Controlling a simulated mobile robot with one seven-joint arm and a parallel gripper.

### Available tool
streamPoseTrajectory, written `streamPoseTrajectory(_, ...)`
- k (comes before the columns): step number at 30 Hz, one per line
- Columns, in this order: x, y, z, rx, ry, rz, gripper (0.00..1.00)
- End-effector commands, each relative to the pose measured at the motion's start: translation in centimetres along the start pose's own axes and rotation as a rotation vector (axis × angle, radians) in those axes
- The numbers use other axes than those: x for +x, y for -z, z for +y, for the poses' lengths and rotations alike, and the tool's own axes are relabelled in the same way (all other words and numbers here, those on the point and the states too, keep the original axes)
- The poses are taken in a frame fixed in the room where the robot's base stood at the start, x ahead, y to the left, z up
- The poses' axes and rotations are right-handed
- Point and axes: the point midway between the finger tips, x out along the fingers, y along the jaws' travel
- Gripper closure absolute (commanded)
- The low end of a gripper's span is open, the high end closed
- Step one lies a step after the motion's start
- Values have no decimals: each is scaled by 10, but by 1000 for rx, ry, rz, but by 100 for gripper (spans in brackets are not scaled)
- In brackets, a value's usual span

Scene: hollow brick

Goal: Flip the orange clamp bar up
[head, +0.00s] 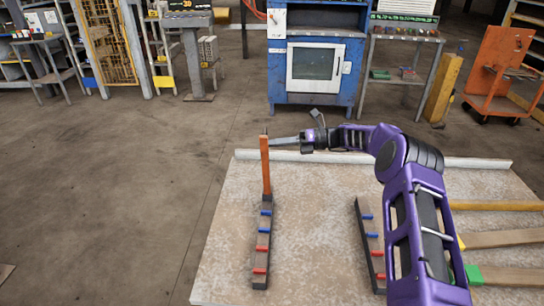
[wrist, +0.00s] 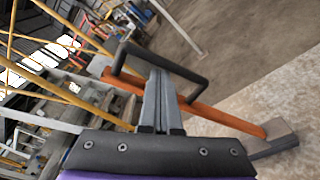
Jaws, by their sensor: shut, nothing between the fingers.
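The orange clamp bar (head: 266,165) stands upright at the far end of the left dark rail, which has blue and red pegs. In the wrist view the orange bar (wrist: 228,118) crosses the picture slantwise, with a black U-shaped handle (wrist: 182,70) on it. My gripper (head: 275,142) is at the right side of the bar's upper part. In the wrist view my gripper (wrist: 158,72) has its fingers together and empty, tips at the handle. I cannot tell whether they touch it.
The left rail (head: 263,245) and a second pegged rail (head: 370,240) lie on the pale table (head: 315,250). Wooden slats (head: 505,238) lie at right. A low ledge (head: 470,162) runs along the back edge. A blue machine (head: 318,95) stands beyond.

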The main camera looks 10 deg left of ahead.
Motion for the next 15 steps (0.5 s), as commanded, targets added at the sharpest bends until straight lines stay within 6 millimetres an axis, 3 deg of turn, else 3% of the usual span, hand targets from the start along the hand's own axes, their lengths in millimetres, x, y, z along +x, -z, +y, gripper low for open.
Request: streamPoseTrajectory(15,-3,-24,-18,8,-1,-1,100)
